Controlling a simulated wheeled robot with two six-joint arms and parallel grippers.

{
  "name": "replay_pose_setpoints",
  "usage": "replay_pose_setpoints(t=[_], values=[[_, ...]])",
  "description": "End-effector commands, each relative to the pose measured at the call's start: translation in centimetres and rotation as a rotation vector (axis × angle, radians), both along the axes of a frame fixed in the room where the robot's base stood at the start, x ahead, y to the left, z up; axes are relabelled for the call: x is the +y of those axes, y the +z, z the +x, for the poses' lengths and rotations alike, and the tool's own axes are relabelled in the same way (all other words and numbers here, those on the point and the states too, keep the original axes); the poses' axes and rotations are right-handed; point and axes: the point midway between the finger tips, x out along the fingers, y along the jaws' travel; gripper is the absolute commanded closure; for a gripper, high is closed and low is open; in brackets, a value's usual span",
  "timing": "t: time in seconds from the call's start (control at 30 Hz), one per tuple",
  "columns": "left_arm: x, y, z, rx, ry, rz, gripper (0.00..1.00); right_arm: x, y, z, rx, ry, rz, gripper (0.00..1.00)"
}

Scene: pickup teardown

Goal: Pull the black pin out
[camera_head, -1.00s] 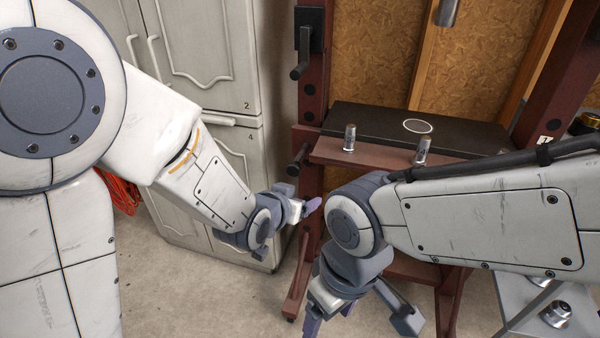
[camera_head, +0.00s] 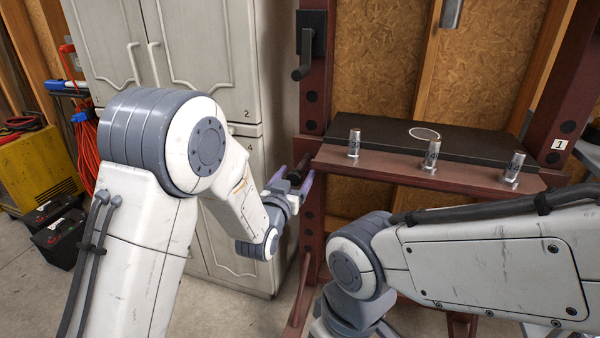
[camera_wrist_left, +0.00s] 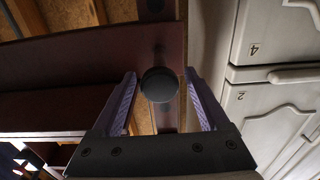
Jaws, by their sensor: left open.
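The black pin (camera_head: 296,175) sticks out of the dark red post of the press frame, below the level of the black plate. In the left wrist view its round end (camera_wrist_left: 159,84) faces the camera. My left gripper (camera_head: 293,179) is open, with its purple fingers on either side of the pin. In the left wrist view, gaps show between the pin and both fingers (camera_wrist_left: 160,78), and the fingers are not closed on it. My right arm comes in from the right, but its gripper is out of the picture.
The red frame carries a black plate (camera_head: 450,139) and a ledge (camera_head: 400,168) with three metal cylinders. A black crank handle (camera_head: 303,65) sits higher on the post. White cabinets (camera_head: 200,60) stand close on the left. A yellow machine (camera_head: 25,170) stands at far left.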

Motion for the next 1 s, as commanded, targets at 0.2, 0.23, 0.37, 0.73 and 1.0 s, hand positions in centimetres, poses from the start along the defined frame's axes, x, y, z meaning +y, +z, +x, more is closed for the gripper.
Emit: replay_pose_setpoints(t=[0.2,0.23,0.37,0.73,1.0], values=[[-0.7,-0.1,2.1,0.000,0.000,0.000,0.22,0.0,-0.2,0.0,0.000,0.000,0.000,0.21],[-0.7,-0.1,2.2,0.001,0.000,0.000,0.22,0.0,-0.3,0.0,0.000,0.000,0.000,0.21],[-0.8,0.0,2.4,0.002,0.000,0.001,0.22,0.0,-0.2,0.0,0.000,0.000,0.000,0.21],[-0.8,0.0,2.3,0.001,-0.001,0.000,1.00,0.0,-0.2,0.0,0.000,0.000,0.000,0.21],[-0.8,0.0,2.3,0.001,-0.001,0.000,1.00,0.0,-0.2,0.0,0.000,0.000,0.000,0.21]])
